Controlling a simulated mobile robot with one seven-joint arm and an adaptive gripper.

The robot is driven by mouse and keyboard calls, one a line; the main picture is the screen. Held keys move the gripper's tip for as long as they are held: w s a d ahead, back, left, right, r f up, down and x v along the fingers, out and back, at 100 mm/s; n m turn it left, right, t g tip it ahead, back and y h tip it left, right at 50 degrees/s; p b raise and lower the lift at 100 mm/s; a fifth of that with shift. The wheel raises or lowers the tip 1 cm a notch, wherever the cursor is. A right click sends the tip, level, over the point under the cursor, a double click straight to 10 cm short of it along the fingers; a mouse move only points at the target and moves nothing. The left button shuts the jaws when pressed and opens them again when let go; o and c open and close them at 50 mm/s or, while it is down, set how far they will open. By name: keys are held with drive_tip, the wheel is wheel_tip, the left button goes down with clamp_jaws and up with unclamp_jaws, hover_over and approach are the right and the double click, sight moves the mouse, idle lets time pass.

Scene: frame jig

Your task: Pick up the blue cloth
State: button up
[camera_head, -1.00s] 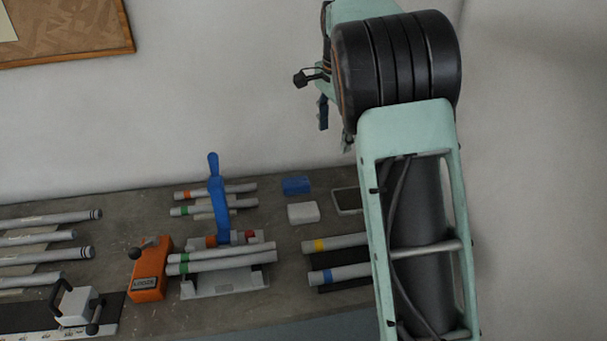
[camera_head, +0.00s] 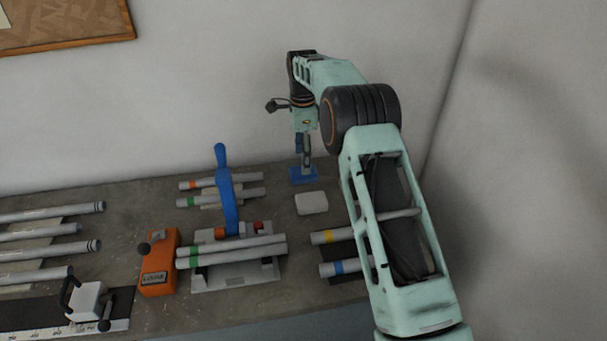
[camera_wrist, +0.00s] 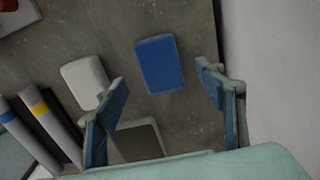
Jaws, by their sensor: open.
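The blue cloth (camera_head: 303,175) is a flat folded rectangle near the back of the grey bench. In the wrist view the cloth (camera_wrist: 159,64) lies just beyond and between my two open fingers, touching neither. My gripper (camera_head: 306,165) hangs over the cloth in the head view and partly covers it. In the wrist view my gripper (camera_wrist: 165,95) is open and empty, with blue pads on the inner sides of its fingers.
A white block (camera_head: 311,203) lies close beside the cloth. A grey-framed tray (camera_wrist: 138,140) shows below my fingers. A fixture with an upright blue lever (camera_head: 227,190) and several tubes stands to the left. The wall (camera_wrist: 270,70) is close by.

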drive_tip(key=shift+f+p, duration=0.65)
drive_tip(key=shift+f, duration=2.1)
drive_tip(key=shift+c, duration=0.7)
drive_tip(key=c, duration=1)
